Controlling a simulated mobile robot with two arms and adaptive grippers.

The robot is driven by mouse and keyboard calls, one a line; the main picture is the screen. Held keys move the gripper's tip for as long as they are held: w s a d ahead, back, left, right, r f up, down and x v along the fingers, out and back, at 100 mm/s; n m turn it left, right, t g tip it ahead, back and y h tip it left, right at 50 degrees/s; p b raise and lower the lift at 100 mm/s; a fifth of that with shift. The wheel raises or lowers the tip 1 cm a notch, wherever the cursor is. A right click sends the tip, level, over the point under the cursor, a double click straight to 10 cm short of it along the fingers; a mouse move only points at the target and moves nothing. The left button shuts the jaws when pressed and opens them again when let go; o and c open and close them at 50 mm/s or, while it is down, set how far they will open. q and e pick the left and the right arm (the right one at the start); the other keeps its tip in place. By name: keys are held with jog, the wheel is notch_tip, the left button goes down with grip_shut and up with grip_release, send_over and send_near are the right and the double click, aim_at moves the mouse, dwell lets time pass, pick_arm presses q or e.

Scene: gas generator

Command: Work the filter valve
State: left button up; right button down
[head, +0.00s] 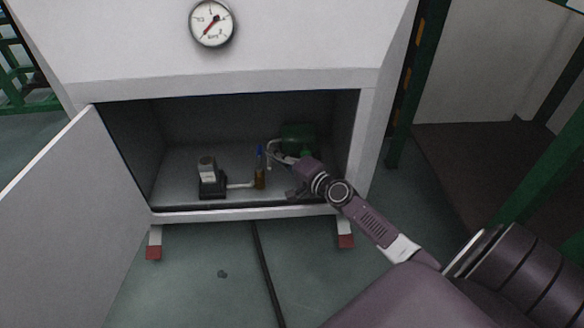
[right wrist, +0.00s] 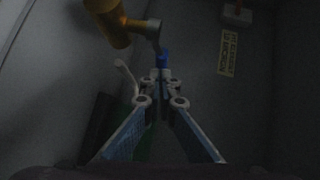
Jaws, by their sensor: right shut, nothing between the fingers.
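The filter (head: 260,179) is a small amber cylinder on the cabinet floor, with a blue valve handle (head: 259,151) standing above it. My right gripper (head: 277,157) reaches into the cabinet from the right, its fingertips just right of the blue handle. In the right wrist view the gripper (right wrist: 161,77) is shut and empty. The blue handle (right wrist: 162,58) shows just beyond the fingertips; whether they touch it I cannot tell. The amber filter (right wrist: 112,25) is at upper left there, with a grey fitting beside it. My left gripper is not in view.
The open cabinet (head: 230,83) has its door (head: 85,205) swung out to the left. A dark device with a grey top (head: 208,172) stands left of the filter, joined by a pale pipe. A green tank (head: 299,137) is behind my gripper. A gauge (head: 212,22) is above.

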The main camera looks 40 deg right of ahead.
jog(key=s+d+r, duration=0.1)
jog(key=s, duration=0.9)
jog(key=shift+r, duration=0.25)
jog(key=shift+s+d, duration=0.1)
jog(key=shift+s, duration=0.05)
